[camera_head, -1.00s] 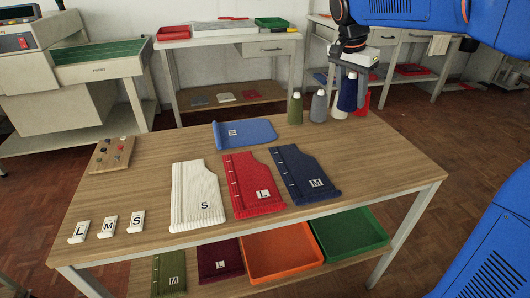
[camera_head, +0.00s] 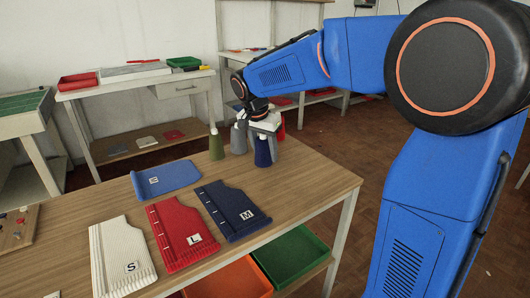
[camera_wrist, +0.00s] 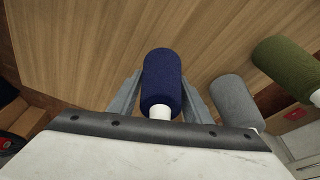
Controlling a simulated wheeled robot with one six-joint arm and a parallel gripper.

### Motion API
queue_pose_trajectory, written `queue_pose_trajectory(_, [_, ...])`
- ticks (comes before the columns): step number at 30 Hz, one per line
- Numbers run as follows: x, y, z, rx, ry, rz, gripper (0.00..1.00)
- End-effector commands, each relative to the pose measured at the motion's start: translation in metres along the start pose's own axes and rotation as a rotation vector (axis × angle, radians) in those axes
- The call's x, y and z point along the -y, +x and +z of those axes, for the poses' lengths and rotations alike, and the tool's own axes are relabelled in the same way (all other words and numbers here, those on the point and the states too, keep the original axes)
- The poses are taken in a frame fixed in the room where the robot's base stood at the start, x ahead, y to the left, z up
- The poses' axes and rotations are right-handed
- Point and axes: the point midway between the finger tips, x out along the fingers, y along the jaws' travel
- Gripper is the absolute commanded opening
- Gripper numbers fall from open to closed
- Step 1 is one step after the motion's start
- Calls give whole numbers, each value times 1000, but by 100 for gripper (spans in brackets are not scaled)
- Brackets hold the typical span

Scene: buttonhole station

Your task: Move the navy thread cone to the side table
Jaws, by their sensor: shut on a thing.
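The navy thread cone (camera_head: 263,152) is upright at the far right part of the wooden work table (camera_head: 305,180). My gripper (camera_head: 264,128) is above it, with its fingers shut on the cone's upper part. In the wrist view the navy cone (camera_wrist: 161,80) sits between the two fingers (camera_wrist: 160,98), its pale tip toward the palm. I cannot tell whether its base touches the table. A white table (camera_head: 140,86) with a drawer stands at the back left; it may be the side table.
An olive cone (camera_head: 216,147) and a grey cone (camera_head: 238,140) stand close left of the navy one. A red cone (camera_head: 281,130) is partly hidden behind my gripper. Folded knit panels (camera_head: 182,233) lie on the work table. The back-left table holds red and green trays (camera_head: 185,63).

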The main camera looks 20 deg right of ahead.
Motion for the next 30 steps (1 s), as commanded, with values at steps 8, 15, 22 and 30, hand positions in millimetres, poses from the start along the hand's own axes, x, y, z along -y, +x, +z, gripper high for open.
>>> queue_pose_trajectory(8, [0, 3, 1, -1, 0, -1, 20])
queue_pose_trajectory(15, [0, 5, 1, -1, 0, -1, 63])
queue_pose_trajectory(22, [0, 4, 1, -1, 0, -1, 63])
queue_pose_trajectory(30, [0, -18, 0, -2, 0, -4, 63])
